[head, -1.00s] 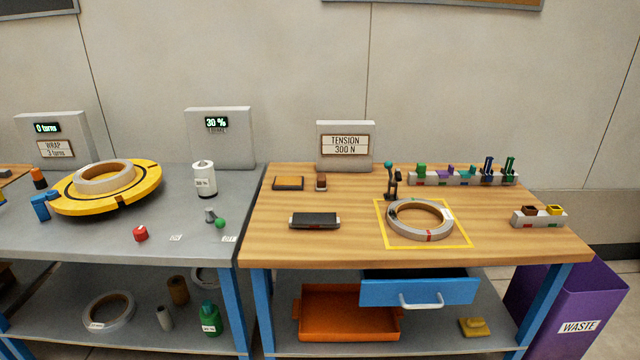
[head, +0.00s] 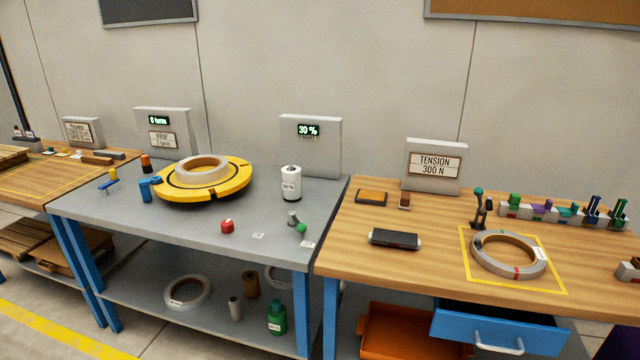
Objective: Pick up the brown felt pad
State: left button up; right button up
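No piece in the head view is clearly marked as the brown felt pad. At the right edge, a brown piece (head: 635,263) sits in a small grey holder (head: 627,273) cut off by the frame. A small upright brown block (head: 404,200) stands on the wooden bench, in front of the tension sign. A flat dark pad with an orange-brown top (head: 371,197) lies to its left. I cannot tell which of these is felt. Neither of my grippers is in view.
The wooden bench (head: 350,253) also holds a dark bar (head: 395,238), a strapped coil (head: 508,255) and a rack of coloured tools (head: 560,215). A blue drawer (head: 500,328) protrudes below. The grey bench (head: 130,215) carries a yellow turntable (head: 238,186).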

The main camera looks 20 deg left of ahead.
aim_at(404, 204)
jog(key=z, duration=0.2)
jog(key=i, duration=1)
jog(key=z, duration=0.6)
